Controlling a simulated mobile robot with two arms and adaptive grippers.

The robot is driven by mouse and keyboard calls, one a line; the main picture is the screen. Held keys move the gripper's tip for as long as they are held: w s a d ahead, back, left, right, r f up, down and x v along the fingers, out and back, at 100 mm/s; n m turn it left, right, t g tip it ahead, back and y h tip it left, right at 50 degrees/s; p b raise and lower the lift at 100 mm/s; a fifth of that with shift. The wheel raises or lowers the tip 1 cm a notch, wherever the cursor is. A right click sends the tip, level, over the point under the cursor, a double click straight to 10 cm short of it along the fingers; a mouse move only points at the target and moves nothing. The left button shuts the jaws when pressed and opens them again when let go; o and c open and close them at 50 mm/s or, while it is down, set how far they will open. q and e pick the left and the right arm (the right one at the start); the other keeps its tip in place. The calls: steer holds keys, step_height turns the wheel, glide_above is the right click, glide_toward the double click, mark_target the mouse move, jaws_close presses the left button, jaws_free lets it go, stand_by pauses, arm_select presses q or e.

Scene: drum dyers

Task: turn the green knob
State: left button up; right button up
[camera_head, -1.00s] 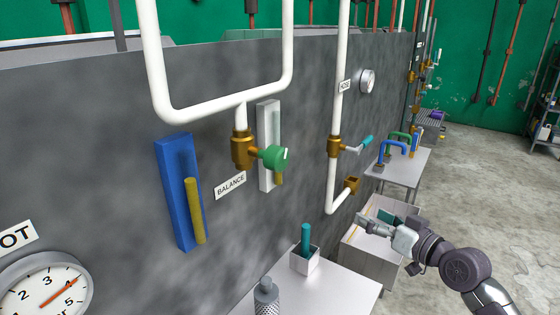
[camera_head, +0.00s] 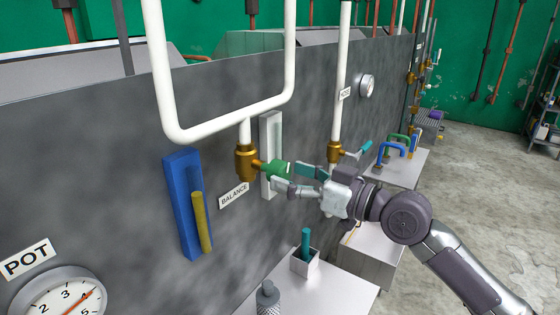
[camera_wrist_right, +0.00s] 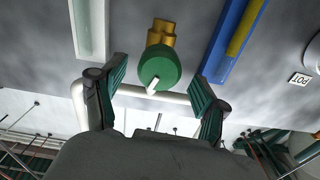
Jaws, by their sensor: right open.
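The green knob (camera_head: 276,169) sits on a brass valve (camera_head: 245,162) under the white U-shaped pipe, beside the BALANCE label. In the right wrist view the knob (camera_wrist_right: 160,68) shows face-on with a white pointer mark towards its lower edge. My right gripper (camera_head: 290,180) is open, with its fingers reaching from the right to the knob. In the right wrist view the fingers (camera_wrist_right: 158,90) stand on either side of the knob with gaps, apart from it. My left gripper is not in view.
A blue gauge holder (camera_head: 181,205) and a pale one (camera_head: 270,135) flank the valve on the wall. The HOSE valve (camera_head: 335,152) with a teal lever is behind my right gripper. A small table (camera_head: 330,292) below holds a box with a teal rod and a grey bottle.

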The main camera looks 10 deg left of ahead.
mark_target(286, 173)
steer(key=shift+p+x, duration=0.4)
steer(key=shift+x, duration=1.1)
steer(key=shift+d, duration=0.1)
steer(key=c, duration=1.2)
steer(key=shift+o, duration=0.2)
steer(key=shift+w+m, duration=0.1)
steer(key=shift+m, duration=0.2)
steer(key=m+p, duration=0.1)
steer(key=m, duration=0.3)
steer(key=shift+r+p, duration=0.1)
steer(key=shift+p, duration=0.2)
steer(key=shift+m+p, duration=0.95)
steer(key=shift+m, duration=1.25)
